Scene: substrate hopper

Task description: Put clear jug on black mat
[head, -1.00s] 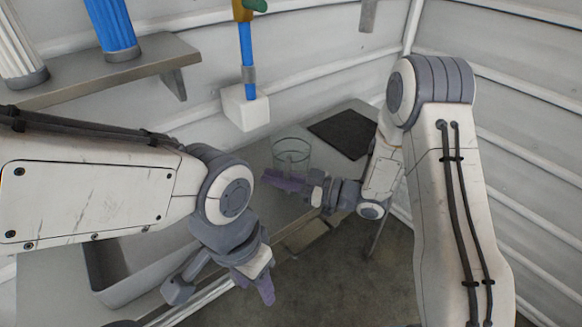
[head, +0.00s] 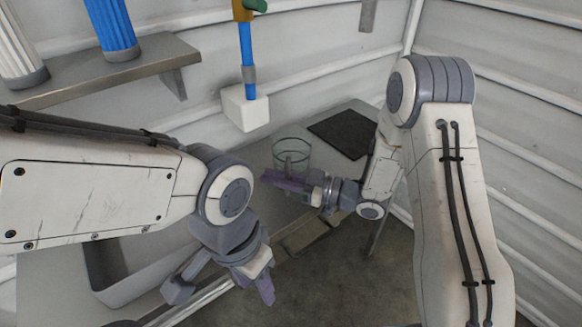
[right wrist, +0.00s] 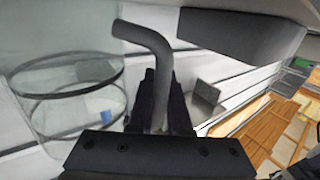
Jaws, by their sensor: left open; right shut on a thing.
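The right wrist view shows the bent handle (right wrist: 158,50) between the dark fingers (right wrist: 163,108), with the clear jug body (right wrist: 75,98) to the left. Whether the jug's base touches the table is hard to tell. The black mat is bare where visible. My left gripper (head: 254,282) is open and empty, low in front of the table.
A grey bin (head: 105,285) sits at the lower left. A white block (head: 245,108) with a blue pipe (head: 246,45) is on the wall behind the jug. A shelf (head: 120,70) with blue and white columns is at the upper left. Table space between jug and mat is clear.

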